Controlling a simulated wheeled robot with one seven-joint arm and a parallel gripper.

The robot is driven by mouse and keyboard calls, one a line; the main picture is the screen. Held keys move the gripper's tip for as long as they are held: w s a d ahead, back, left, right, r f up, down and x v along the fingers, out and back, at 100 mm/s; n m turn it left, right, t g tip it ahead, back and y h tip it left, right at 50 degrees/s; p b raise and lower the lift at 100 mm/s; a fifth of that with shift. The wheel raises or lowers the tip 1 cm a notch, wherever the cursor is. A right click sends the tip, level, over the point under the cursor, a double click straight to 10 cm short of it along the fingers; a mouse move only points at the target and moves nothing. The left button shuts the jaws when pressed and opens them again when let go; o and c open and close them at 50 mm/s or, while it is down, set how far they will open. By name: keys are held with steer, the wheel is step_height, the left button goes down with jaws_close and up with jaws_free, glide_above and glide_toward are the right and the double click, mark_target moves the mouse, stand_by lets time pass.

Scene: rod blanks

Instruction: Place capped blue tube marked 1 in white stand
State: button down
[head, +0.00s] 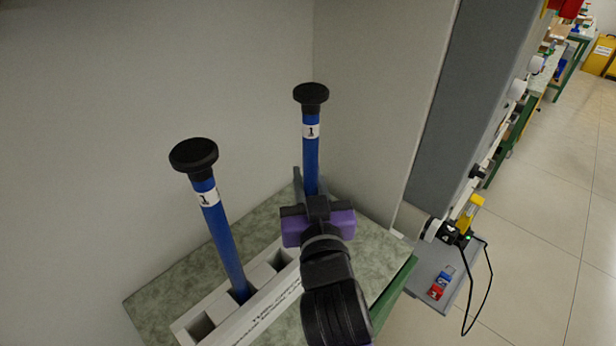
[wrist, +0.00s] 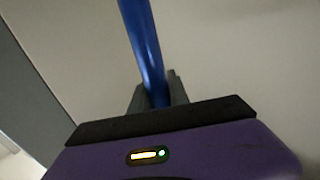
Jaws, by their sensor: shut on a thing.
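Two blue tubes with black caps and labels marked 1 show in the head view. One blue tube (head: 227,248) stands in a slot of the white stand (head: 262,310), leaning a little. My gripper (head: 313,192) is shut on the other blue tube (head: 311,160), which is about upright behind the stand's right part. That held tube also shows in the wrist view (wrist: 143,45), between the dark fingers (wrist: 158,92). Its lower end is hidden behind my gripper, so I cannot tell whether it touches the stand or the counter.
The stand has an open square slot (head: 201,325) left of the standing tube. The speckled green counter (head: 160,298) meets grey walls behind and at right. A grey tray (head: 461,279) with small red and blue items lies beyond the wall at right.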

steer(key=shift+f, duration=0.2)
steer(key=c, duration=1.3)
jaws_free()
steer(key=shift+r, duration=0.1)
steer(key=shift+o, duration=0.2)
steer(key=shift+r, duration=0.1)
steer(key=shift+s, duration=0.15)
steer(key=b+v, duration=0.3)
steer(key=v, duration=0.8)
steer(key=shift+s, duration=0.35)
